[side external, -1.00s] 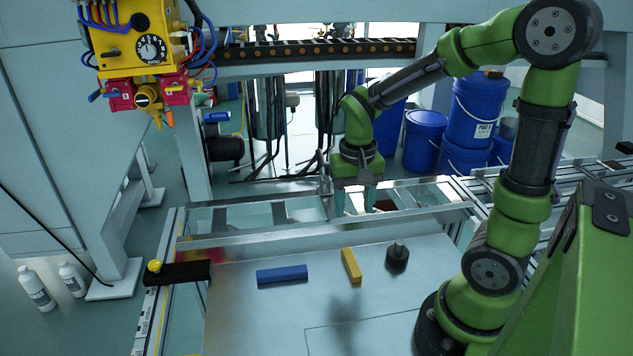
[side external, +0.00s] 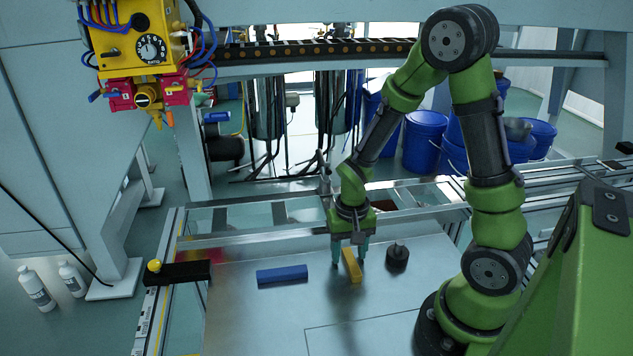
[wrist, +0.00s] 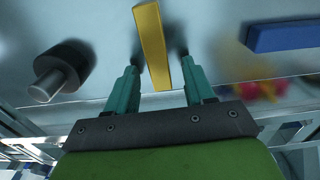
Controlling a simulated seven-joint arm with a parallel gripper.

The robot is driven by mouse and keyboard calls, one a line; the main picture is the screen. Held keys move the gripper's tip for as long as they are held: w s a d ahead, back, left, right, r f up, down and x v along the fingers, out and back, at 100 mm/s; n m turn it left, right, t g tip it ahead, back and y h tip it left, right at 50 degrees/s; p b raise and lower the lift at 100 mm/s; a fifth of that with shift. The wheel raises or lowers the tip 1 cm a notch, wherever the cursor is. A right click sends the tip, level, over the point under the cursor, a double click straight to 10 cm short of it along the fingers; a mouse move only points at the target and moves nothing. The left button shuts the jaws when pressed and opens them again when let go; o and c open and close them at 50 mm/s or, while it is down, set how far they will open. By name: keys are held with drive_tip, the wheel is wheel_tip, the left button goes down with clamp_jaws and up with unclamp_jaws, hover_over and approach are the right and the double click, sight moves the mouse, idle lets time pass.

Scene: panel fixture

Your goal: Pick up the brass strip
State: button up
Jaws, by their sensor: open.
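The brass strip is a yellow bar (side external: 351,266) lying on the metal panel. In the wrist view the bar (wrist: 152,45) runs lengthwise between the two teal fingers. My gripper (side external: 349,258) is low over the panel, pointing down, with one finger on each side of the bar. In the wrist view my gripper (wrist: 160,75) is open, and a gap shows between each finger and the bar. Whether the fingertips touch the panel is hard to tell.
A blue bar (side external: 282,275) lies to the left and a dark cylinder with a knob (side external: 397,257) stands close on the right. A black block with a yellow ball (side external: 178,272) sits at the panel's left edge. The front of the panel (side external: 270,325) is clear.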

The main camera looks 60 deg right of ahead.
clamp_jaws()
drive_tip(key=shift+r, duration=0.1)
idle(0.3)
